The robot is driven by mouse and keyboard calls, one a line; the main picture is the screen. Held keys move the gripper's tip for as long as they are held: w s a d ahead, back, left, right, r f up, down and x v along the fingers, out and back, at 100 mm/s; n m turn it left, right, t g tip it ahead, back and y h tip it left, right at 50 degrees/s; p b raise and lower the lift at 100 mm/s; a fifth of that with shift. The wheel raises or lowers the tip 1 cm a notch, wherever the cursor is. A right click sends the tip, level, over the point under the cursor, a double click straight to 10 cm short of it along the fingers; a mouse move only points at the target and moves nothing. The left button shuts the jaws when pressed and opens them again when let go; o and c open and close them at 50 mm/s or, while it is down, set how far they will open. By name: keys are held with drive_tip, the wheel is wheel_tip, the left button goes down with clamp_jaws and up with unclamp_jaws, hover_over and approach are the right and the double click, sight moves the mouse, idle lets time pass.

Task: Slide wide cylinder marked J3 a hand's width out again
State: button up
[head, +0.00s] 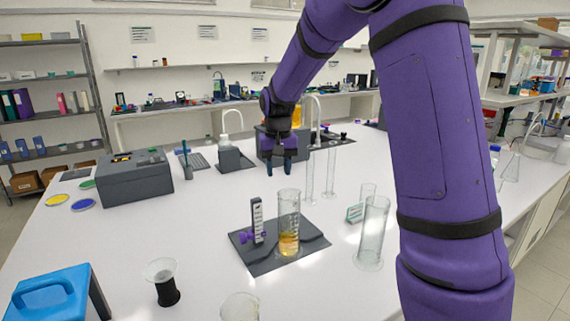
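A wide glass cylinder (289,215) with amber liquid in its lower part stands upright on a dark grey base plate (262,262) at the middle of the table. A second wide cylinder (372,235), clear and seemingly empty, stands to its right on the bare white top. I cannot read a J3 mark on either. My gripper (278,171) points down, behind and above the amber cylinder, apart from both cylinders. Its two fingers are spread with a gap between them, and nothing shows in it.
A black scale post (257,220) with a purple clamp stands left of the amber cylinder. Thin cylinders (331,174) stand behind, and a small green-edged sign (355,212) is between the wide ones. A dark-based funnel (165,282) and blue box (55,295) are front left. White table is clear at left centre.

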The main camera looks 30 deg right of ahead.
sight(279, 201)
drive_tip(key=shift+w+d+f, duration=0.1)
drive_tip(key=shift+w+d, duration=0.05)
drive_tip(key=shift+w, duration=0.05)
wheel_tip(279, 201, down, 11)
drive_tip(key=shift+r, duration=0.1)
idle(0.7)
clamp_jaws()
